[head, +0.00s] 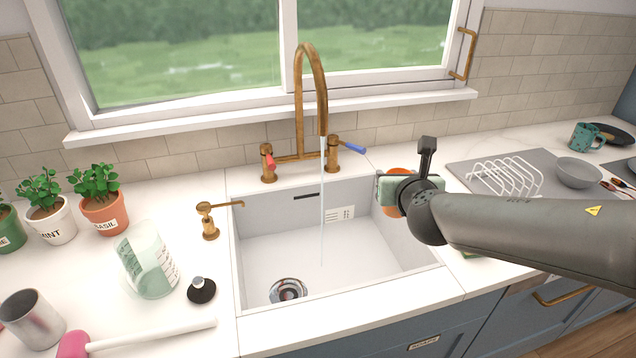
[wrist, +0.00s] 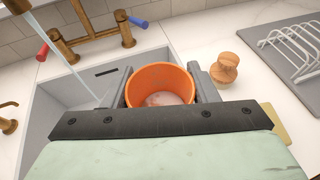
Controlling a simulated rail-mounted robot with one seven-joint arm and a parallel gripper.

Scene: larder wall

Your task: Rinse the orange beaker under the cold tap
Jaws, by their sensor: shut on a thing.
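My gripper (wrist: 160,92) is shut on the orange beaker (wrist: 162,84), one finger on each side. The beaker's open mouth shows in the wrist view, with a pale patch inside that I cannot identify. In the head view, a sliver of the beaker (head: 401,171) shows behind my gripper (head: 388,190), by the right side of the sink (head: 270,240). The brass tap (head: 308,75) has a red lever (head: 271,162) and a blue lever (head: 352,148). Water (head: 322,200) runs from its spout into the sink, left of and apart from the beaker.
A soap dispenser (head: 210,222), glass jug (head: 148,262) and dark sink plug (head: 201,290) stand left of the sink. A wooden-topped item (wrist: 226,66) stands right of the beaker. A white rack (head: 505,178) sits on a grey mat further right. The basin's middle is clear.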

